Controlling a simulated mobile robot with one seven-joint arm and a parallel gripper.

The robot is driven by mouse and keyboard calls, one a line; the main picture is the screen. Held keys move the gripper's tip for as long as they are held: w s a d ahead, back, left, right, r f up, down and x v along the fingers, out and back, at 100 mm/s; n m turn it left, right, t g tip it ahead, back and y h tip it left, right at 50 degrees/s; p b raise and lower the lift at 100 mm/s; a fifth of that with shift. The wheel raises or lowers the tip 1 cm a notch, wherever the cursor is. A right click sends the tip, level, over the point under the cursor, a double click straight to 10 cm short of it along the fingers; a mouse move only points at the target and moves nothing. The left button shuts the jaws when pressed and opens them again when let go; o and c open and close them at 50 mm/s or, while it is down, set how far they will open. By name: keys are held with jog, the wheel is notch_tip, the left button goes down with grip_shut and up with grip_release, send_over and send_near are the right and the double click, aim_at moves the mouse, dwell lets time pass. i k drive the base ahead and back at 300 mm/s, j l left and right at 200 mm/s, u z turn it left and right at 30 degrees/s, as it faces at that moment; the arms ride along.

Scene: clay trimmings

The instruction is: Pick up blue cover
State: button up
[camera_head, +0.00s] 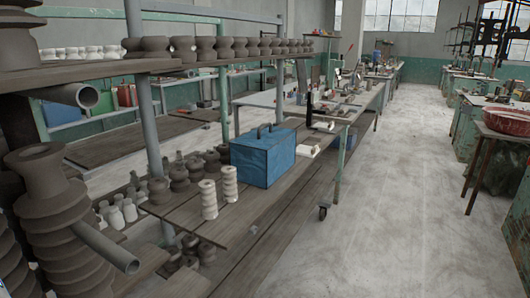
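The blue cover (263,158) is a box-like blue thing with a handle on its top. It stands upright on the wooden lower shelf (235,228), near the middle of the view, just right of a grey metal post. Its front and right sides show and nothing covers them. I cannot tell whether it is hollow or closed underneath. My gripper is not in view.
Two white ribbed insulators (209,200) stand close in front of the cover, with dark ones (179,177) to its left. An upper shelf (110,72) holds a row of dark pieces. A wheeled workbench (357,112) stands behind. The concrete floor (415,200) on the right is clear.

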aim_at(261, 157)
jog(key=u, duration=0.45)
jog(key=i+l+u, duration=0.2)
jog(key=l+u, duration=0.2)
jog(key=l, duration=0.2)
jog(key=i+l+u, duration=0.25)
jog(key=l+u, duration=0.2)
jog(key=l, duration=0.9)
jog(key=i+l, duration=0.1)
jog(key=l, duration=0.95)
jog(key=i+l, duration=0.15)
jog(key=l, duration=0.4)
jog(key=i+j, duration=0.25)
jog(key=i, duration=0.25)
